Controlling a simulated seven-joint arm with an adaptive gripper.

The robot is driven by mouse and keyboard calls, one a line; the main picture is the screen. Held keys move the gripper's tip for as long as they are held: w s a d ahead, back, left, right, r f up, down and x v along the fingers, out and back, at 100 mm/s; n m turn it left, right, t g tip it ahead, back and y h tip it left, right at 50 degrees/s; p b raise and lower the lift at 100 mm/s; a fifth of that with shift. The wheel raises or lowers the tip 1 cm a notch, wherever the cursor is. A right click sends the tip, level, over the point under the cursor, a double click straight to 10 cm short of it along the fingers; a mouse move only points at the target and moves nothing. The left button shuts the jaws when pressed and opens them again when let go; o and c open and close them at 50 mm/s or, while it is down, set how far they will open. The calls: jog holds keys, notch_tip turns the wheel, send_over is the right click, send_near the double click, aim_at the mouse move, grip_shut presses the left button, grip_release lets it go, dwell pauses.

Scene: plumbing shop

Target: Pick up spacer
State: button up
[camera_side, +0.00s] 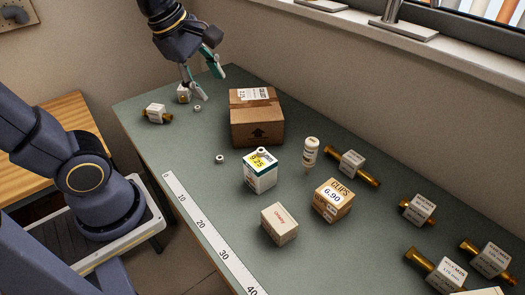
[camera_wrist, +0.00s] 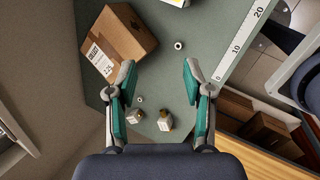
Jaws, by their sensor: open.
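The task's spacer appears to be one of the small pale rings, and I cannot tell which. One ring (camera_side: 197,108) lies on the table just below my gripper (camera_side: 208,85). A second ring (camera_side: 220,159) lies nearer the table's left edge, and another small ring-like piece (camera_side: 262,152) sits on top of a white and green box. In the wrist view my gripper (camera_wrist: 158,68) is open and empty. There the first ring (camera_wrist: 140,99) shows between the fingers, near the left one, and the second ring (camera_wrist: 178,45) shows beyond the fingertips. Both are apart from the fingers.
Two brass fittings with white labels (camera_side: 155,114) (camera_side: 183,94) stand close to my gripper. A cardboard box (camera_side: 257,130) stands right of it. The white and green box (camera_side: 260,178), a clips box (camera_side: 332,203) and several brass fittings occupy the table's nearer part. A ruler strip (camera_side: 215,238) runs along the left edge.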

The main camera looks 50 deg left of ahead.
jog(key=w+a+f+n+g, duration=0.3)
jog(key=w+a+f+n, duration=0.3)
jog(key=n, duration=0.4)
jog(key=g, duration=0.1)
send_over(220, 157)
notch_tip(220, 157, down, 16)
jog(key=shift+w+f, duration=0.15)
jog(key=shift+f, duration=0.05)
jog(key=f, duration=0.5)
jog(key=shift+s+f, duration=0.3)
jog(key=shift+f, duration=0.05)
jog(key=c, duration=0.8)
jog(key=shift+o, duration=0.2)
